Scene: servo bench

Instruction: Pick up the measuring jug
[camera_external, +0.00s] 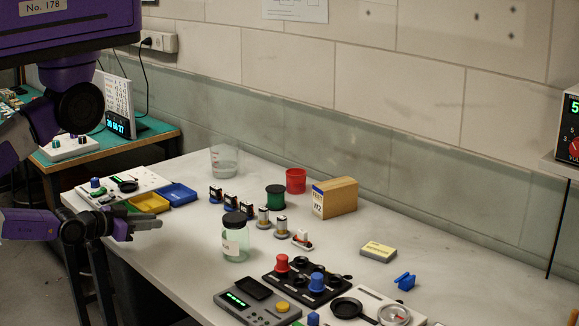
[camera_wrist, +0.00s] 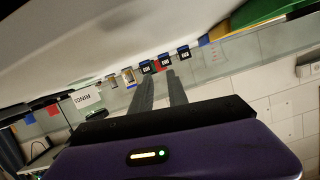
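The measuring jug (camera_external: 225,161) is a clear, see-through vessel. It stands upright at the back left of the bench, near the wall, in the external view.
A dark-lidded jar (camera_external: 236,240) stands right of my gripper. Several small servos (camera_external: 231,201) stand in a row between the jar and jug. A yellow tray (camera_external: 149,203) and blue tray (camera_external: 178,194) lie left of them. A red cup (camera_external: 296,181) and cardboard box (camera_external: 336,198) stand farther right.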

